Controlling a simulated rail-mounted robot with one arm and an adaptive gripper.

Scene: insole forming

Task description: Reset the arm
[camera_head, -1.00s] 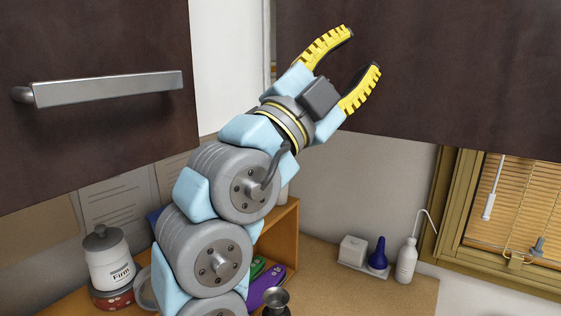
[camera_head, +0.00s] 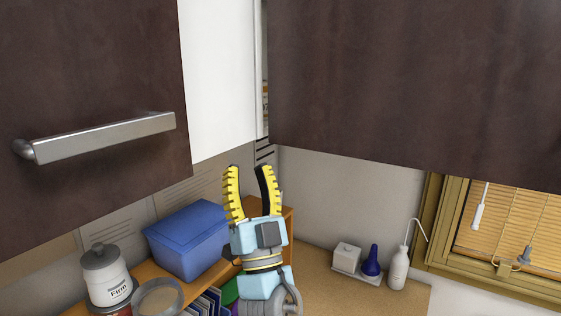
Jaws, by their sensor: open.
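My gripper (camera_head: 248,190) is open and empty, with two yellow-and-black fingers pointing up. It is in the lower middle of the view, below the dark cupboards and in front of the wall corner. My arm's light blue and grey links run down out of the bottom of the view. The gripper hides part of the wooden shelf (camera_head: 287,222) behind it.
Dark cupboard doors hang at the left (camera_head: 90,60) and right (camera_head: 420,80); the left has a metal handle (camera_head: 105,138). A blue box (camera_head: 188,238), a canister labelled Firm (camera_head: 107,277), and a white squeeze bottle (camera_head: 398,270) stand below. A window (camera_head: 510,230) is at the right.

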